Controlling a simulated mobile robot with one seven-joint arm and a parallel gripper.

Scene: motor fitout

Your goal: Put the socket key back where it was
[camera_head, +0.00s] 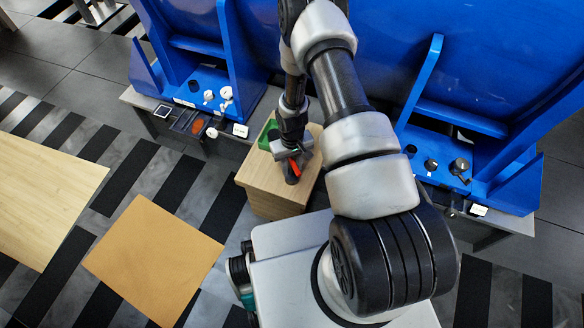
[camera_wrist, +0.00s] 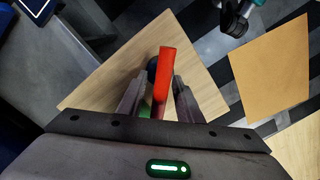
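I take the red-handled tool with a dark round part to be the socket key (camera_head: 294,167). It is at my gripper's fingertips, over the wooden cabinet top (camera_head: 262,175). In the wrist view the red bar of the socket key (camera_wrist: 167,65) runs between the two fingers, with its dark round part beside it on the left. My gripper (camera_head: 291,156) points down, low over the cabinet; it also shows in the wrist view (camera_wrist: 159,88). Whether the fingers press on the red bar or stand apart from it is not clear. A green tray (camera_head: 267,133) on the cabinet is partly hidden by my gripper.
Blue machine housings (camera_head: 480,60) with a ledge of knobs and gauges stand behind the cabinet. A tan mat (camera_head: 152,262) lies on the striped floor at left. A light wooden surface (camera_head: 40,190) is at the far left.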

